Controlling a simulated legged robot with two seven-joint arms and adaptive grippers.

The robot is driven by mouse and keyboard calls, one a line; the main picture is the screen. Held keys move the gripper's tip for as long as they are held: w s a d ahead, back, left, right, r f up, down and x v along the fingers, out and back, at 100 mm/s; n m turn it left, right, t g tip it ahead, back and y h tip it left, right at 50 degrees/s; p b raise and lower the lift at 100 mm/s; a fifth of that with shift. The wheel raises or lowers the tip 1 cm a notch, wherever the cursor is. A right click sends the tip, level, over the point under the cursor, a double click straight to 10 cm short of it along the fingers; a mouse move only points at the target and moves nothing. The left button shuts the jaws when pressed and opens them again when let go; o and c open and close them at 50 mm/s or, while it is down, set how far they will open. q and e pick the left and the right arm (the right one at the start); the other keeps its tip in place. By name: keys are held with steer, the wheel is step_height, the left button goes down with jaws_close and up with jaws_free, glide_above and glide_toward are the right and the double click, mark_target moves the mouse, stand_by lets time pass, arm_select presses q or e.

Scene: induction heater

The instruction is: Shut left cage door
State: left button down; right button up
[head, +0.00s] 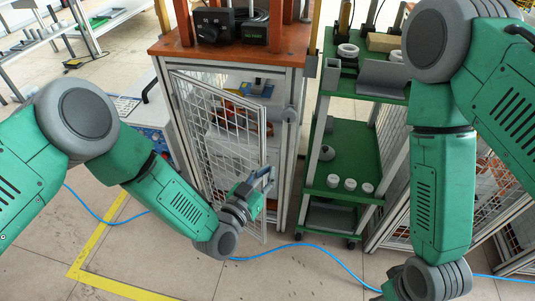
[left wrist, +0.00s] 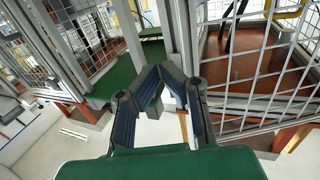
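The left cage door (head: 215,135) is a white wire-mesh panel in a metal frame on the front of the orange-topped cabinet. It stands ajar, swung out from the cabinet front. My left gripper (head: 265,178) is at the door's free right edge, in its lower half. In the left wrist view the left gripper's fingertips (left wrist: 161,72) are drawn close together, with nothing clearly seen between them. A metal upright (left wrist: 181,35) runs just behind the tips, and contact with it cannot be told.
The orange-topped cabinet (head: 165,47) holds equipment behind the door. A green shelf cart (head: 345,145) with small white parts stands to its right. A blue cable (head: 300,245) crosses the floor in front. A yellow floor line (head: 105,230) lies at the left.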

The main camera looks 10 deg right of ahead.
arm_select(q)
steer(key=s, duration=0.2)
steer(key=m+g+h+p, duration=0.1)
steer(key=h+p, duration=0.1)
steer(key=p, duration=0.5)
glide_toward(259, 139)
steer(key=b+x, duration=0.2)
steer(key=x, duration=0.4)
steer(key=shift+a+f, duration=0.1)
steer(key=shift+a, duration=0.05)
steer(key=shift+w+d, duration=0.2)
steer(key=shift+d, duration=0.1)
